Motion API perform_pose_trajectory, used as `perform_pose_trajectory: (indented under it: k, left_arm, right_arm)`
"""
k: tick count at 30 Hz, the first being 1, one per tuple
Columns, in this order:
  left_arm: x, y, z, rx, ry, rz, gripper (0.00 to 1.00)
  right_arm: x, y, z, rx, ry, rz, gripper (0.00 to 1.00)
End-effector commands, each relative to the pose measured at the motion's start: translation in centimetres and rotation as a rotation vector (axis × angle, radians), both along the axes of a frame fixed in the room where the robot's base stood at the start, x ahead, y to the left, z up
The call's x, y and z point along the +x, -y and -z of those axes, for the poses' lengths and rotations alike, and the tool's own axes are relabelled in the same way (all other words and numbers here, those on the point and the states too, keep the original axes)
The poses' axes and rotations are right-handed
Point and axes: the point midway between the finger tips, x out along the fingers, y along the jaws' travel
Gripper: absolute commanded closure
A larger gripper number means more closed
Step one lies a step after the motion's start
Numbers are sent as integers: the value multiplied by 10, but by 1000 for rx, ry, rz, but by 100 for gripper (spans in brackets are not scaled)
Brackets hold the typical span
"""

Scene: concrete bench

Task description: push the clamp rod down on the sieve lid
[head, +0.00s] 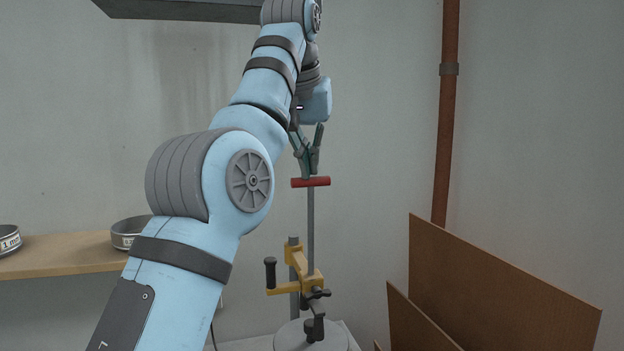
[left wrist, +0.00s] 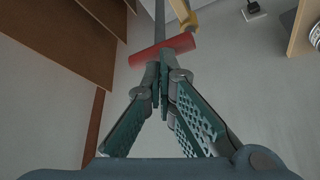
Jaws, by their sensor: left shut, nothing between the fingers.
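The clamp rod (head: 311,228) is a grey upright rod with a red cross handle (head: 318,182) on top. It passes through a yellow clamp bracket (head: 300,272) above the grey round sieve lid (head: 318,340). My left gripper (head: 309,174) points down, shut and empty, with its fingertips at the red handle. In the left wrist view the closed fingertips (left wrist: 162,58) overlap the red handle (left wrist: 150,50); whether they touch it is hard to tell. The rod's lower end is hidden behind the clamp parts. My right gripper is not in view.
A wooden shelf (head: 60,259) at the left carries sieve rings (head: 127,233). Brown boards (head: 490,290) lean at the right, and a rust-coloured pipe (head: 446,130) runs up the wall. The bracket has a black side handle (head: 270,272).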

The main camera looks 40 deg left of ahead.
Motion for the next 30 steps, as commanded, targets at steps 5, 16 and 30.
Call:
perform_pose_trajectory:
  k: [5,16,30]
  left_arm:
    - [0,0,9,-1,-2,0,100]
    - [0,0,22,-1,-2,0,100]
    - [0,0,38,-1,-2,0,100]
  right_arm:
    - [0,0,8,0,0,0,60]
    - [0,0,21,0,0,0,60]
    - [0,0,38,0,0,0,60]
